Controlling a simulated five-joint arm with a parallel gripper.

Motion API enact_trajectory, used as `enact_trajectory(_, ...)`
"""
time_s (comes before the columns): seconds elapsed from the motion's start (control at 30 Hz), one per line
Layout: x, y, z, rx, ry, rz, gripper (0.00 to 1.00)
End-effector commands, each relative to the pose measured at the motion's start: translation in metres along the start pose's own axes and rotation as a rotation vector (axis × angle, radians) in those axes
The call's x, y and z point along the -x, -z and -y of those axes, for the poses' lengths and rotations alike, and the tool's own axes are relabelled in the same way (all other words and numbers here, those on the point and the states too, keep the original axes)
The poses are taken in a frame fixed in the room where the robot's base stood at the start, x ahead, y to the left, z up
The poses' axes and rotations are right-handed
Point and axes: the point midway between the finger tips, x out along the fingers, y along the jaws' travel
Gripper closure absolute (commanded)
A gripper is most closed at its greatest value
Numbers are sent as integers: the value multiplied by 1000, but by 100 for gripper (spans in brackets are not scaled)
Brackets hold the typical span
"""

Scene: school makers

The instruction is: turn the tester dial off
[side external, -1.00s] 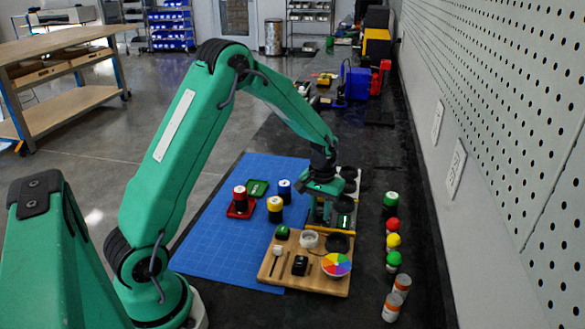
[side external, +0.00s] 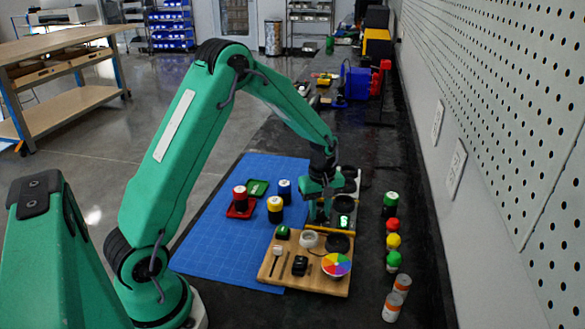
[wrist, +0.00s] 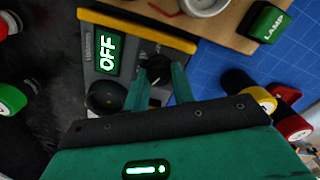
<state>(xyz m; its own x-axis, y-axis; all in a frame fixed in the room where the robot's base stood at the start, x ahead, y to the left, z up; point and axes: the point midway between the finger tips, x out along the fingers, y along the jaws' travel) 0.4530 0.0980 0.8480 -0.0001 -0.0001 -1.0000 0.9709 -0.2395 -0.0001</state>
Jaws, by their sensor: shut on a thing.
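The tester (wrist: 143,45) is a dark grey box with a yellow edge, and it fills the upper middle of the wrist view. Its lit display (wrist: 108,53) reads OFF in white letters on green. The display also shows as a small green glow in the side view (side external: 344,221). The black dial (wrist: 157,72) has a pale pointer mark and sits between the fingers of my gripper (wrist: 159,78). My gripper is shut on the dial, one finger on each side. In the side view my gripper (side external: 322,200) is low over the tester and hides most of it.
A wooden board (side external: 268,275) with a colour wheel (side external: 336,264) and small items lies in front. Coloured cylinders, including a yellow one (side external: 275,208), stand on the blue mat (side external: 215,245) to the left. Several jars line the right side.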

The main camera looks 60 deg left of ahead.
Motion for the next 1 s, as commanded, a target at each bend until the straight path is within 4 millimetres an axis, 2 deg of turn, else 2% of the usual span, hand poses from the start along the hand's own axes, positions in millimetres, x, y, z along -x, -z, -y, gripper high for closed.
enact_trajectory(0.6,1,0,0,63,-1,0,98)
enact_trajectory(0.63,1,0,0,63,-1,0,71)
enact_trajectory(0.73,1,0,0,63,0,0,53)
enact_trajectory(1.0,0,0,0,62,0,0,53)
